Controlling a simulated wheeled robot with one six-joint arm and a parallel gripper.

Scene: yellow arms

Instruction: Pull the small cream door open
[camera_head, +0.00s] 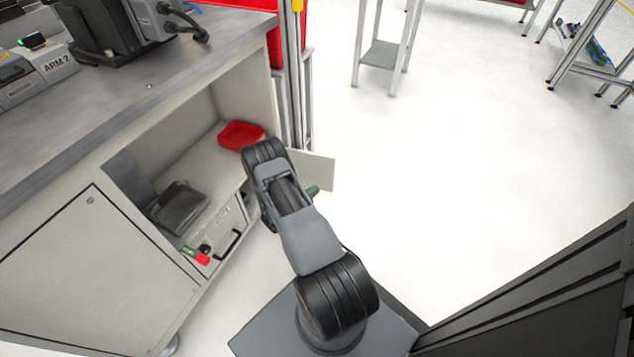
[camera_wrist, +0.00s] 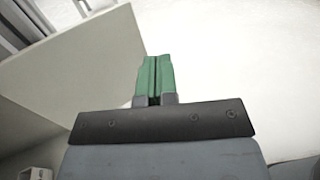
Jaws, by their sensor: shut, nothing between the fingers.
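The small cream door (camera_head: 313,168) stands swung out from the right end of the open cabinet in the head view. In the wrist view it is the pale panel (camera_wrist: 75,65) filling the left side. My gripper (camera_wrist: 155,62) is shut and empty, its green fingers pressed together by the door's free edge. I cannot tell whether they touch the door. In the head view only a green bit of my gripper (camera_head: 313,191) shows, just below the door; my arm hides the rest and the hinge side.
The cabinet's open shelf (camera_head: 190,160) holds a red tray (camera_head: 240,135) and a dark tray (camera_head: 178,207). A drawer with a black handle (camera_head: 229,245) is below. A larger cream door (camera_head: 90,270) is closed at left. The white floor (camera_head: 450,170) right of the small door is clear.

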